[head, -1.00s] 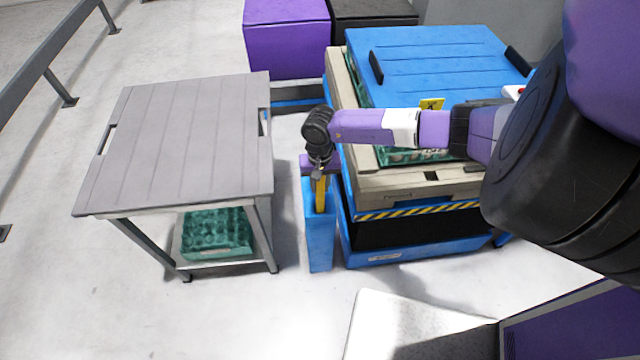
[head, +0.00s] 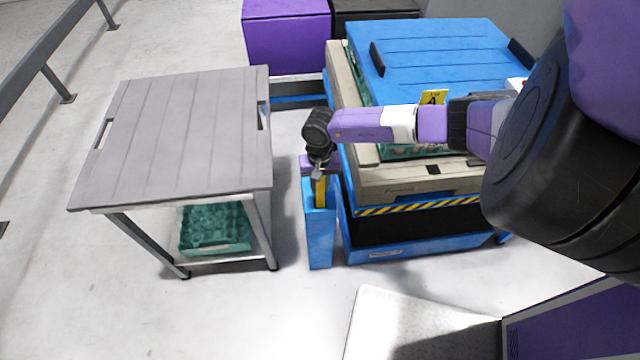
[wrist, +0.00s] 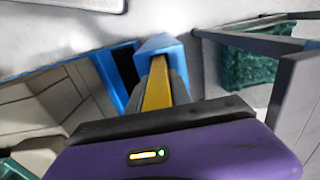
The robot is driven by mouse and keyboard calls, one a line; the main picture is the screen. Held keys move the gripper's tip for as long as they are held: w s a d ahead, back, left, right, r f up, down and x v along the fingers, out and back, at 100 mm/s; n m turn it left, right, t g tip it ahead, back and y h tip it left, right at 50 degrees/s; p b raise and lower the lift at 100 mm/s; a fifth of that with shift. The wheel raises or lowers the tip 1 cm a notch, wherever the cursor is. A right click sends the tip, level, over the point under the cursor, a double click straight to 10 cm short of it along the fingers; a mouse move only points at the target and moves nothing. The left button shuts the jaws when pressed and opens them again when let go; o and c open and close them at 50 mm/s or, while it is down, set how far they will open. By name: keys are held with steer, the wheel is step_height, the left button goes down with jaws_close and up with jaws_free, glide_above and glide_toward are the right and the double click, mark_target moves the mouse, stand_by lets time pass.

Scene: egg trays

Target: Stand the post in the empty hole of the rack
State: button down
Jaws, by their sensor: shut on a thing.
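The yellow post (head: 320,192) stands roughly upright below my gripper (head: 319,172), and it also shows in the wrist view (wrist: 157,88). My gripper is shut on its upper part. The post's lower end meets the top of the narrow blue rack (head: 319,242), which also shows in the wrist view (wrist: 158,43). The hole and the post's lower tip are hidden, so I cannot tell how deep the post sits.
A grey table (head: 180,140) with a green egg tray (head: 215,228) on its lower shelf stands left of the rack. A blue-lidded crate stack (head: 440,55) stands close on the right, under my arm. Open floor lies in front.

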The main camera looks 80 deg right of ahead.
steer(key=shift+f+b, duration=0.5)
steer(key=shift+f, duration=0.35)
steer(key=c, duration=1.1)
jaws_free()
step_height(320, 180, up, 8)
steer(key=shift+f, duration=0.15)
